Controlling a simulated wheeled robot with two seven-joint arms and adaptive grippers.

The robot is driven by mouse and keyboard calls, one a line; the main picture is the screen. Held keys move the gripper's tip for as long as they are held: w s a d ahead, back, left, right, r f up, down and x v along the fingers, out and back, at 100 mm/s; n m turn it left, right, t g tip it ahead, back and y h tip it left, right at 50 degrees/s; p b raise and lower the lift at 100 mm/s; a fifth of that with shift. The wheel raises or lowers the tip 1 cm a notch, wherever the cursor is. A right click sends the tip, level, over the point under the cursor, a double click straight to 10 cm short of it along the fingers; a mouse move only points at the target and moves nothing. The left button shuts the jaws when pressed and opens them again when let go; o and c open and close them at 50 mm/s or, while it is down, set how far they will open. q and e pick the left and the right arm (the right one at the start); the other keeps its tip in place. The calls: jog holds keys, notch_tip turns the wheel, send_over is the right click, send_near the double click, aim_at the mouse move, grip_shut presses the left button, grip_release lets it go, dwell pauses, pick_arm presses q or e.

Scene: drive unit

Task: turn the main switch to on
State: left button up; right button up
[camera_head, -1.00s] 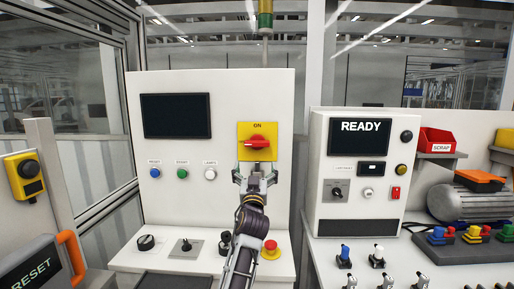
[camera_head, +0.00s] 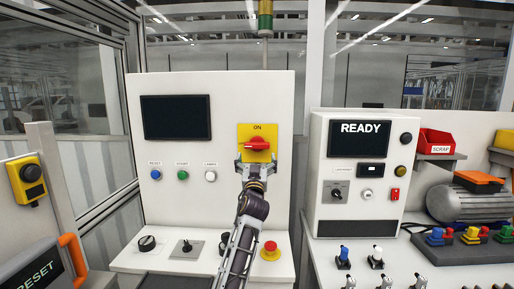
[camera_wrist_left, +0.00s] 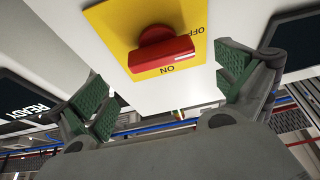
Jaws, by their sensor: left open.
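The main switch is a red handle (camera_head: 257,143) on a yellow plate (camera_head: 243,129) on the white panel. The handle lies level, with ON printed above it in the head view. In the left wrist view the handle (camera_wrist_left: 160,55) has a white mark at its right end, near the OFF lettering; ON is upside down below it. My left gripper (camera_head: 256,161) is open and empty just below the handle in the head view. In the wrist view its two green-padded fingers (camera_wrist_left: 168,90) are spread to either side, with no visible contact. My right gripper is not in view.
Blue, green and white buttons (camera_head: 182,174) and a dark screen (camera_head: 176,116) are on the same panel. Below, a desk carries a black knob (camera_head: 147,243), a toggle and a red stop button (camera_head: 270,247). A READY console (camera_head: 323,150) stands to the right.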

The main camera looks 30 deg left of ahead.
aim_at(257, 148)
pick_arm(q)
jog(key=x, duration=0.2)
jog(key=shift+w+a+r+p, duration=0.2)
jog(key=shift+w+a+p, duration=0.05)
jog(key=shift+p, duration=0.05)
jog(key=shift+p+x, duration=0.35)
jog(key=shift+x, duration=1.9)
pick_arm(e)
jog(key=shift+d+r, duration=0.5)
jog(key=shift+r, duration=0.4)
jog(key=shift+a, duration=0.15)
pick_arm(q)
jog(key=shift+c, duration=0.4)
jog(key=shift+w, duration=0.1)
jog(key=c, duration=0.6)
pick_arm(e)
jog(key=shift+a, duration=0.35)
